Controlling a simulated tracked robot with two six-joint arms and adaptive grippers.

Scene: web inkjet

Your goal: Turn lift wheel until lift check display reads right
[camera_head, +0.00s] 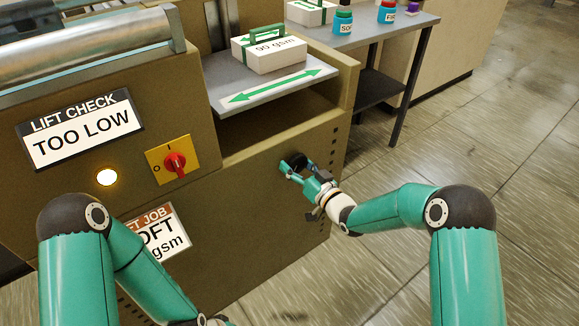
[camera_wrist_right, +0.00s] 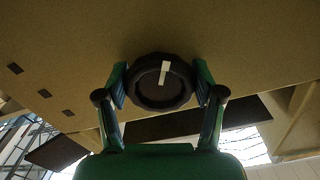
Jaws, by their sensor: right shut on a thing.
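The lift check display (camera_head: 83,130) on the machine's front reads "TOO LOW". The lift wheel is a dark round knob low on the right of the brown front panel. In the right wrist view the wheel (camera_wrist_right: 160,81) shows a white mark pointing up, tilted slightly right. My right gripper (camera_head: 291,169) is shut on the wheel, with one finger on each side of it in the right wrist view (camera_wrist_right: 160,88). My left arm (camera_head: 75,265) hangs at the lower left, and its gripper cannot be made out.
A red rotary switch (camera_head: 175,163) and a lit lamp (camera_head: 107,177) sit left of the wheel. A job card (camera_head: 160,240) is partly hidden by my left arm. A "90 gsm" pack (camera_head: 268,52) lies on the lift plate (camera_head: 270,88). A side table (camera_head: 373,36) holds bottles.

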